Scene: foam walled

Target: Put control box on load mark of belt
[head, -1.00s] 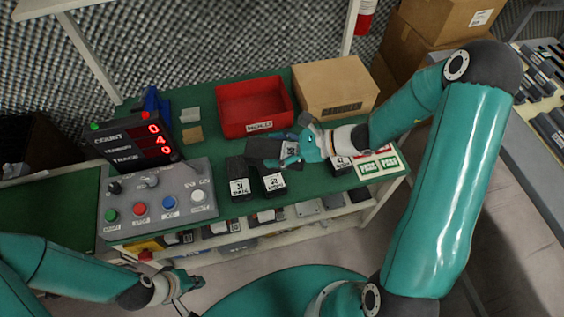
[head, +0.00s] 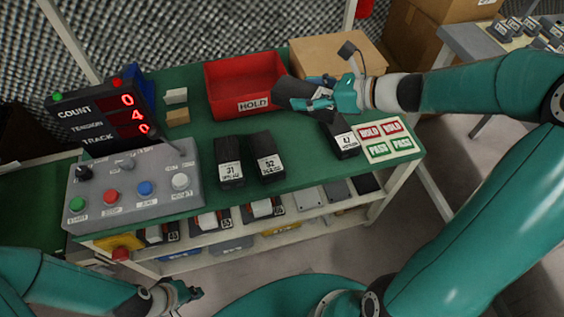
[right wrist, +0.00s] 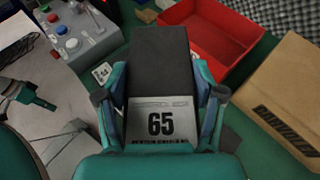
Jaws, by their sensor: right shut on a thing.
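My right gripper (head: 318,98) is shut on a black box (head: 290,90). The box is raised above the green bench, in front of the red bin and cardboard box. In the right wrist view the fingers (right wrist: 162,105) clasp the sides of the box (right wrist: 160,60), and its pale label reads 65. Other black boxes stand on the bench: one labelled 31 (head: 228,155), one labelled 52 (head: 262,148) and a third (head: 342,135) near the right gripper. My left gripper (head: 185,293) is low at the left, apart from the bench; its opening is unclear. I cannot make out the load mark.
A red HOLD bin (head: 243,88) and a cardboard box (head: 335,58) stand at the back of the bench (head: 205,135). A grey button panel (head: 130,185) and counter display (head: 105,115) are left. HOLD and PASS labels (head: 388,138) lie right. A table with small boxes (head: 480,45) is at upper right.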

